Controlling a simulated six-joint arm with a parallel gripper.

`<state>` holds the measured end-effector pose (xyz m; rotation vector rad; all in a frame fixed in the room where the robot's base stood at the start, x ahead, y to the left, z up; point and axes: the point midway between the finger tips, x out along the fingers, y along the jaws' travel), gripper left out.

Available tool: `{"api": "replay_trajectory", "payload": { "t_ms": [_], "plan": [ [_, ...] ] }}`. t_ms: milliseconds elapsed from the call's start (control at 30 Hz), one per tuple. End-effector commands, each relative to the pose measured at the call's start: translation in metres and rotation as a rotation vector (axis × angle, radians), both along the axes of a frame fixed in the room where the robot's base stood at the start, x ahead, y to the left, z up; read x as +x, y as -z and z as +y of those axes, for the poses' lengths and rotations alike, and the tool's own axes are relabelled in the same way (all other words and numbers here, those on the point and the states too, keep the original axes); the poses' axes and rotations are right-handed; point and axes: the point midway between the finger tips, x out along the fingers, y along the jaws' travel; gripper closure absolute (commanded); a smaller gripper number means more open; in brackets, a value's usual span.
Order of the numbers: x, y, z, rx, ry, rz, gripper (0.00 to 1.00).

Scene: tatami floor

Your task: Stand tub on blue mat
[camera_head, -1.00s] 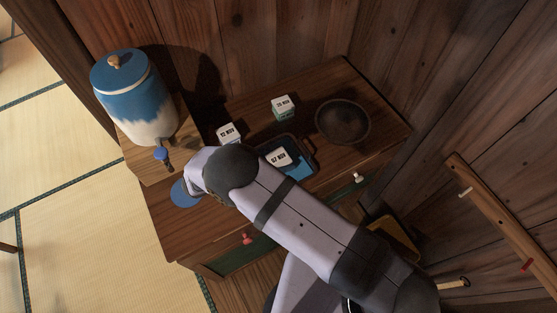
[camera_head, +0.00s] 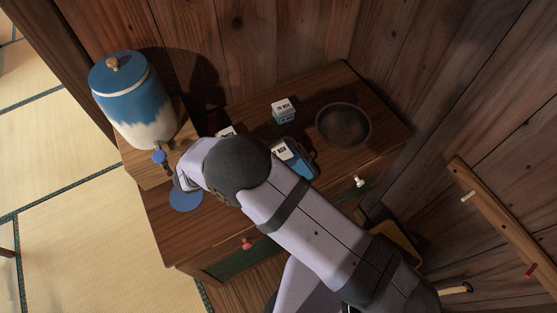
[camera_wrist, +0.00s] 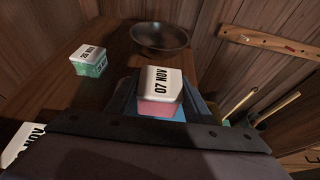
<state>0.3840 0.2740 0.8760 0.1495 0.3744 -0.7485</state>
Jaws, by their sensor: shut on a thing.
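The tub marked 07 NOV, with a white top and pink body, is centred in the wrist view (camera_wrist: 160,92). My gripper (camera_wrist: 160,108) is shut on it, with dark fingers at its sides. In the head view the tub's white top (camera_head: 281,151) shows beside my arm, over the dark-rimmed blue tray (camera_head: 302,165); my arm hides the jaws there. Any gap beneath the tub is hard to see. The round blue mat (camera_head: 186,198) lies bare at the cabinet's left front, partly behind my wrist.
A green tub marked 20 NOV (camera_head: 283,110) and a dark bowl (camera_head: 343,125) stand at the back. Another white-topped tub (camera_wrist: 25,145) is close at left. A blue-and-white dispenser (camera_head: 135,100) has its tap (camera_head: 160,157) near the mat. A peg rail (camera_head: 510,225) is at right.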

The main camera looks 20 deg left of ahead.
Motion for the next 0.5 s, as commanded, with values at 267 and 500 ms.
{"api": "replay_trajectory", "payload": {
  "t_ms": [267,500],
  "plan": [
    [0.0,-0.036,0.001,0.001,-0.001,-0.001,0.84],
    [0.0,-0.047,0.0,-0.001,0.0,-0.001,0.84]
  ]
}}
